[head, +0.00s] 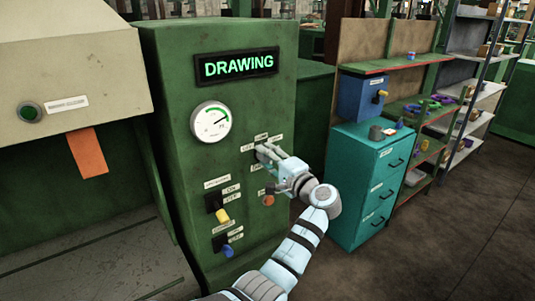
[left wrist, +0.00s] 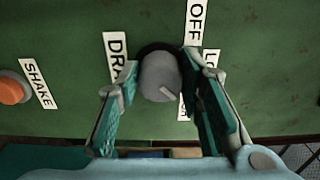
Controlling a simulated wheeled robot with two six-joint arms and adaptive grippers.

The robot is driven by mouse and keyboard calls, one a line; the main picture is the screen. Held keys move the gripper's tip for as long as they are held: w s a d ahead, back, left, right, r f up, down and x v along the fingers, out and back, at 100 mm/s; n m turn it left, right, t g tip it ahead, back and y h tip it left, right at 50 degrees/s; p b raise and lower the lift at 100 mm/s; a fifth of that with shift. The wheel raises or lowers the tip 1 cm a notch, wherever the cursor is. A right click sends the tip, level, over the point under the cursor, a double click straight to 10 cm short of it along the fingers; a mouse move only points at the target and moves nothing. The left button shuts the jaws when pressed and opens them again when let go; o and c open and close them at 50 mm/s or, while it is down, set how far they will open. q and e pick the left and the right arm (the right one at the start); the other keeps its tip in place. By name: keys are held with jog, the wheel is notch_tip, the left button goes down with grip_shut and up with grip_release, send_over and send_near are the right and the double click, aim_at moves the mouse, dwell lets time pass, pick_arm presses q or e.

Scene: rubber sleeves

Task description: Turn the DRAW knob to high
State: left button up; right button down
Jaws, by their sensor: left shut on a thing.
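The DRAW knob (left wrist: 158,76) is a grey round knob on the green panel, between my left gripper's fingers (left wrist: 160,88) in the left wrist view. Its white pointer line slants to the lower right there, towards a label (left wrist: 184,106) mostly hidden by the right finger. An OFF label (left wrist: 195,22) and a partly covered DRAW label (left wrist: 115,60) show beside it. In the head view my left gripper (head: 266,152) is shut on the knob, which it largely hides. My right gripper is not in view.
The green cabinet carries a lit DRAWING sign (head: 237,66), a gauge (head: 211,122), a yellow-handled switch (head: 222,216), a blue-handled switch (head: 227,250) and an orange SHAKE button (left wrist: 12,90). A teal drawer cabinet (head: 362,185) stands at the right. Floor is clear at the lower right.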

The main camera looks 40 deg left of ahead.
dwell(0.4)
pick_arm(q)
jog(key=o, duration=1.2)
jog(key=shift+c, duration=0.2)
jog(key=v, duration=1.2)
